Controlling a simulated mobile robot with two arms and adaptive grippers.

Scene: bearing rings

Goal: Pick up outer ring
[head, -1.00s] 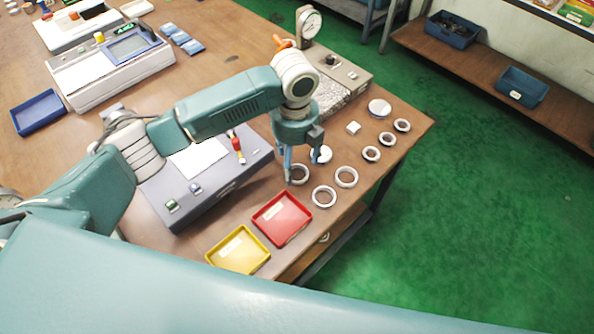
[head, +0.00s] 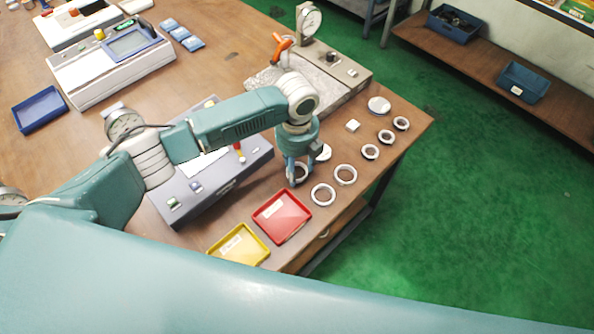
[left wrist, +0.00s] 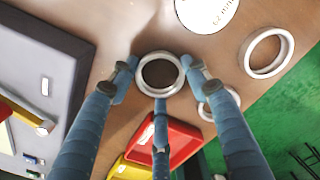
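Several pale metal rings lie flat near the table's right edge. The ring nearest my left gripper (head: 297,178) is partly hidden behind its fingers in the head view; in the left wrist view this ring (left wrist: 160,54) lies between the blue fingertips. The fingers are spread on either side of the ring, with a third finger below it. I cannot tell whether they touch it. Two other larger rings, a front ring (head: 322,185) and one to its right (head: 345,165), lie close by. My right gripper is not in view.
A red tray (head: 282,238) and a yellow tray (head: 262,250) stand at the front edge. A grey device (head: 225,185) is left of the gripper.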

